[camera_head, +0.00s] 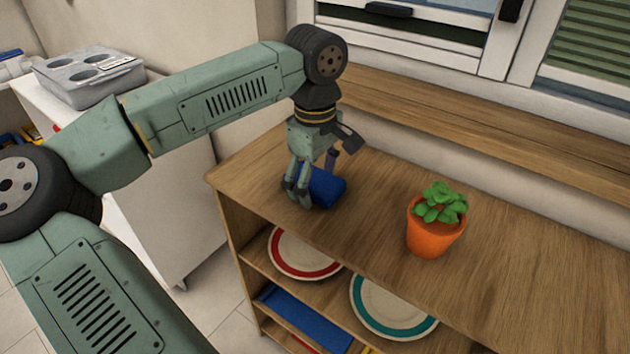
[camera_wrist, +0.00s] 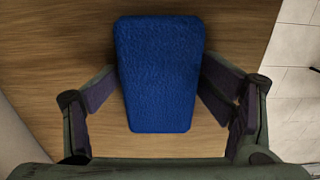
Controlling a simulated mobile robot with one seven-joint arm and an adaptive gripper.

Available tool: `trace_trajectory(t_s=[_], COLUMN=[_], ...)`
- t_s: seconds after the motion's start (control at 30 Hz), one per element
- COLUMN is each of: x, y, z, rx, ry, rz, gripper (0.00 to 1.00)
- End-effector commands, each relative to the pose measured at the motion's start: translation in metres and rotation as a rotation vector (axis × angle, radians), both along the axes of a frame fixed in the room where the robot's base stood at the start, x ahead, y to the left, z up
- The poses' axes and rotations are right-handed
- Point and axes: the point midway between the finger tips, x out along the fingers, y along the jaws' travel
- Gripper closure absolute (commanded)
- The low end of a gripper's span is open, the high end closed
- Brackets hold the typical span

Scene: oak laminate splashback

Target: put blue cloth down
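The blue cloth (camera_head: 326,187) is a thick folded pad at the left end of the wooden shelf unit's top. In the wrist view the cloth (camera_wrist: 160,72) sits between the two finger pads, which meet its left and right edges. My gripper (camera_head: 314,184) points down with its fingers on either side of the cloth, shut on it; it also shows in the wrist view (camera_wrist: 160,88). The cloth is at or just above the wooden top (camera_head: 375,190); I cannot tell whether it touches. The fingers hide part of its left side in the head view.
An orange pot with a green plant (camera_head: 435,235) stands on the top, right of the cloth. Red-rimmed (camera_head: 277,262) and teal-rimmed (camera_head: 375,318) plates and a blue item (camera_head: 300,318) lie on shelves below. The wooden top between cloth and pot is clear.

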Motion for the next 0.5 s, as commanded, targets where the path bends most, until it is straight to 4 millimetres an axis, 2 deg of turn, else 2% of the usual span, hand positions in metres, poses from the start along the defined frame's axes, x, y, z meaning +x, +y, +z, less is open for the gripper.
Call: trace_trajectory(t_s=[0.17,0.5], x=[0.001,0.001], y=[0.001,0.0], z=[0.027,0.102], rx=[0.002,0.0], ry=[-0.006,-0.005], rz=[0.003,0.002], gripper=[0.28,0.28])
